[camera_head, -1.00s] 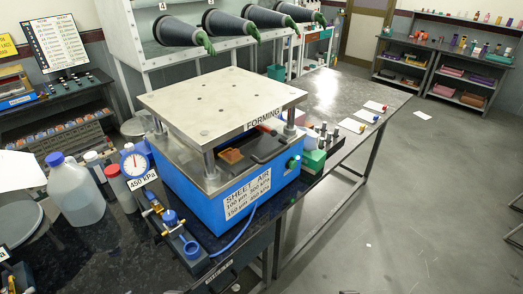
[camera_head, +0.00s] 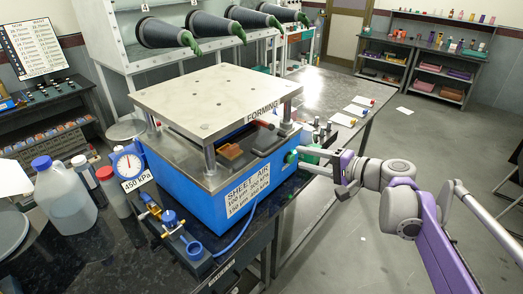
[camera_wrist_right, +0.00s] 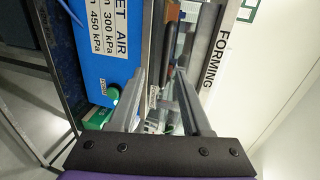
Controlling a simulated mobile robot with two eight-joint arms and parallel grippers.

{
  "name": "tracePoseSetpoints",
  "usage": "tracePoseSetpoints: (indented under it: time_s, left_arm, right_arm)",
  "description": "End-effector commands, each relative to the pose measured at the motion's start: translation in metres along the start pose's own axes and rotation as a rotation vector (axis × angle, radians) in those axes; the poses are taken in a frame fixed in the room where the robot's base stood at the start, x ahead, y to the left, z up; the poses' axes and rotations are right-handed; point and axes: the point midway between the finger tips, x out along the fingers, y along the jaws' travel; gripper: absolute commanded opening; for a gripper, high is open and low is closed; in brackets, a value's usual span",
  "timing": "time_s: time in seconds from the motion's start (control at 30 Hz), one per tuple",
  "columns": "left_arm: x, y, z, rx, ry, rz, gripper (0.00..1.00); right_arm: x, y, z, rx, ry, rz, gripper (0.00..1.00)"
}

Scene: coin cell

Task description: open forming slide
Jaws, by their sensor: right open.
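The forming press has a blue base (camera_head: 190,185) and a pale metal top plate (camera_head: 215,95) on posts, with a FORMING label. In the gap between them lies a dark slide (camera_head: 268,140), with an orange-brown block (camera_head: 230,152) to its left and a red bar behind it. My right gripper (camera_head: 298,160) is open and empty at the press's right front side, its fingers close to the green button (camera_head: 291,157). Whether they touch anything is unclear. In the right wrist view the open fingers (camera_wrist_right: 160,75) point toward the gap under the top plate. My left gripper is out of view.
A gauge (camera_head: 128,163), a white jug (camera_head: 62,195) and bottles stand left of the press. A blue-topped valve fixture (camera_head: 180,235) and blue hose are in front. Small items and cards (camera_head: 345,120) lie on the bench behind right. The floor at right is open.

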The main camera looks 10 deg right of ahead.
Motion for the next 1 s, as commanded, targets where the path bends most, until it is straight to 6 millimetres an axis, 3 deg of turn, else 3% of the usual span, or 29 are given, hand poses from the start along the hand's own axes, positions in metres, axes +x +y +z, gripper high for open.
tracePoseSetpoints:
  time_s: [0.17, 0.5, 0.7, 1.0]
  left_arm:
    - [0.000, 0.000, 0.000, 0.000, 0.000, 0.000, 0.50]
    - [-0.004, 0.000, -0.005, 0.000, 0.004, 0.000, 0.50]
    - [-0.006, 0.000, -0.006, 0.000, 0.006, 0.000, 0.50]
    - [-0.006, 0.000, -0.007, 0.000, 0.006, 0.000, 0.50]
  right_arm:
    - [0.007, -0.008, -0.010, 0.017, 0.007, -0.036, 0.48]
    - [0.069, -0.010, -0.009, 0.016, 0.003, -0.034, 0.48]
    - [0.097, -0.011, -0.009, 0.015, 0.005, -0.033, 0.48]
    - [0.107, -0.010, -0.009, 0.015, 0.008, -0.032, 0.48]
